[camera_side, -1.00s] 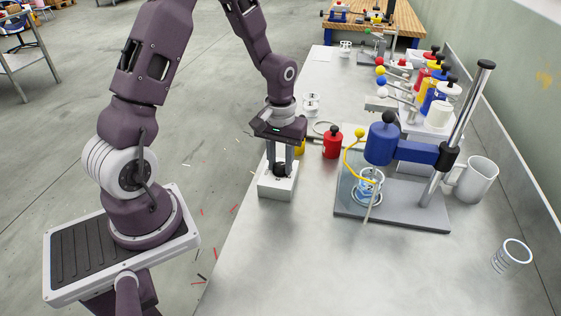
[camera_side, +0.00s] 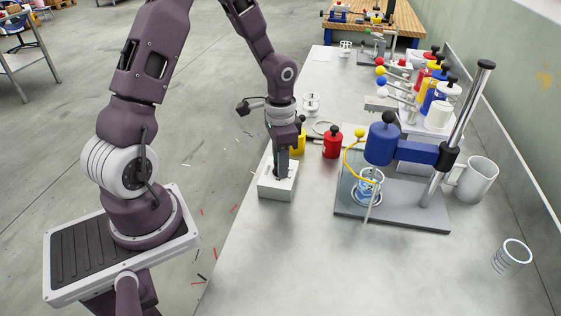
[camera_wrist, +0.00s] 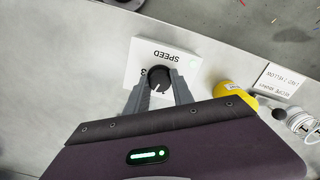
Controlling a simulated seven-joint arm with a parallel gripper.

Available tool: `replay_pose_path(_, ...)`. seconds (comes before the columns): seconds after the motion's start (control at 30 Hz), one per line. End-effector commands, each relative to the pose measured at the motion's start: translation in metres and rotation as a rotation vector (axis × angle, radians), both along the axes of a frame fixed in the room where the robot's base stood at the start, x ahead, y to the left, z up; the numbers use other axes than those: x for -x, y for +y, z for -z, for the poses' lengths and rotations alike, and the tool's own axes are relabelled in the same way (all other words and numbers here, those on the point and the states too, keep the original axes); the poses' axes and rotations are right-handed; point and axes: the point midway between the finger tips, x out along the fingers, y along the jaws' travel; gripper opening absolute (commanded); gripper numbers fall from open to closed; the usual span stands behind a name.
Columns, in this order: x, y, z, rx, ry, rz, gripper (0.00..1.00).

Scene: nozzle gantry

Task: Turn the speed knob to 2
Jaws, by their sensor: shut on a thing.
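The speed control box is a white block (camera_side: 278,190) near the table's left edge, below my gripper. In the wrist view its top face (camera_wrist: 145,52) carries the word "SPEED", upside down in the picture, and a digit 3 at the left of the knob. The black round speed knob (camera_wrist: 159,77) has a light pointer line. My gripper (camera_wrist: 160,93) has a finger on each side of the knob and is shut on it. In the side view my gripper (camera_side: 284,172) reaches down onto the box and hides most of the knob. The other digits are hidden by the fingers.
A yellow bottle (camera_side: 299,142) and a red bottle (camera_side: 333,145) stand just behind and right of the box. A blue nozzle gantry (camera_side: 385,142) stands on a grey base to the right.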

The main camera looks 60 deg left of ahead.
Motion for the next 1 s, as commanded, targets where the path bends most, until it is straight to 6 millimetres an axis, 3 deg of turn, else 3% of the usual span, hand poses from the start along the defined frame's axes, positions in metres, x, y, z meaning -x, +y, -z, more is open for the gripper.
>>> replay_pose_path(0.4, -0.0012, 0.0004, -0.0010, -0.002, -0.004, 0.211, 0.00)
replay_pose_path(1.0, -0.0013, 0.0004, -0.0010, -0.002, -0.005, 0.254, 0.00)
